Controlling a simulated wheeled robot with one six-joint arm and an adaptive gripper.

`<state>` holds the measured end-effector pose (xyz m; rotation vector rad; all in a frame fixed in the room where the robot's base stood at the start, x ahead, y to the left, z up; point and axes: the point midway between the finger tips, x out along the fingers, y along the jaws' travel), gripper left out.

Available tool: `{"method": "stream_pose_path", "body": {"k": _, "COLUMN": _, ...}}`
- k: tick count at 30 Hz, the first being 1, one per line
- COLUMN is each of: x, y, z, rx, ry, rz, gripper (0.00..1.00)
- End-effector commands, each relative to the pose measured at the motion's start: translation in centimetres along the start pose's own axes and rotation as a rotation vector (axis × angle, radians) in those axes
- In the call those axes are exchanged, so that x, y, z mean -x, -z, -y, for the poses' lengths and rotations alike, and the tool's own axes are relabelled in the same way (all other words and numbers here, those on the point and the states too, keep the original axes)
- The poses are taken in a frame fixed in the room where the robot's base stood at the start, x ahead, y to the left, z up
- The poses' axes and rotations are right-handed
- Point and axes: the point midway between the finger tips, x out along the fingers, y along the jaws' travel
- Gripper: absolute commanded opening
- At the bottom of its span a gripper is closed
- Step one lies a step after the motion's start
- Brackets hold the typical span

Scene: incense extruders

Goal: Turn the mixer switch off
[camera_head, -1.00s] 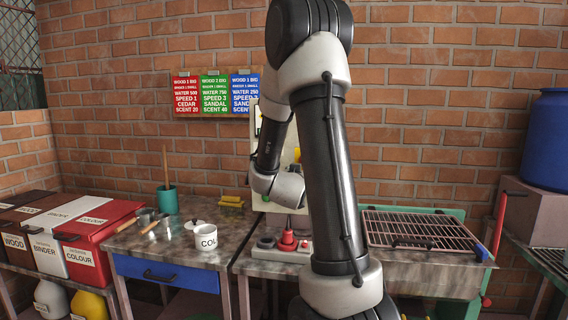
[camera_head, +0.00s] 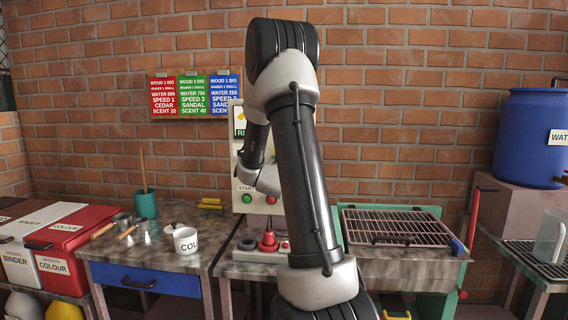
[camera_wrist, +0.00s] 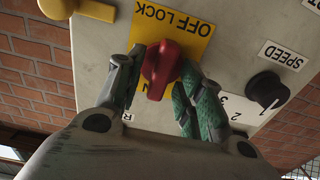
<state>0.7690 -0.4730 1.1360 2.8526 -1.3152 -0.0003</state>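The mixer switch, a red knob (camera_wrist: 161,68), sits on a yellow plate lettered OFF LOCK on a pale control panel (camera_wrist: 232,70) in the wrist view, which shows the lettering upside down. My gripper (camera_wrist: 162,72) has one finger on each side of the knob, close to it. Whether the fingers press on the knob cannot be told. In the head view the mixer's panel (camera_head: 243,172) stands against the wall, mostly behind my arm. The red knob and my fingertips are hidden there.
A black speed dial (camera_wrist: 267,90) is beside the switch in the wrist view.

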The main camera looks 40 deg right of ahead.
Motion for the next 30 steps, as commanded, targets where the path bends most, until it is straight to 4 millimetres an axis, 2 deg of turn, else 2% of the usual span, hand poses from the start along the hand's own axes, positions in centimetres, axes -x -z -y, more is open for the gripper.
{"method": "stream_pose_path", "body": {"k": 1, "x": 0.01, "y": 0.00, "z": 0.00, "rx": 0.000, "ry": 0.000, "rz": 0.000, "gripper": 0.38}}
{"method": "stream_pose_path", "body": {"k": 7, "x": 0.03, "y": 0.00, "z": 0.00, "rx": 0.000, "ry": 0.000, "rz": 0.000, "gripper": 0.01}}
{"method": "stream_pose_path", "body": {"k": 20, "x": 0.04, "y": 0.00, "z": 0.03, "rx": 0.049, "ry": 0.000, "rz": 0.000, "gripper": 0.00}}
{"method": "stream_pose_path", "body": {"k": 30, "x": 0.04, "y": -0.02, "z": 0.20, "rx": 0.287, "ry": 0.000, "rz": 0.000, "gripper": 0.00}}
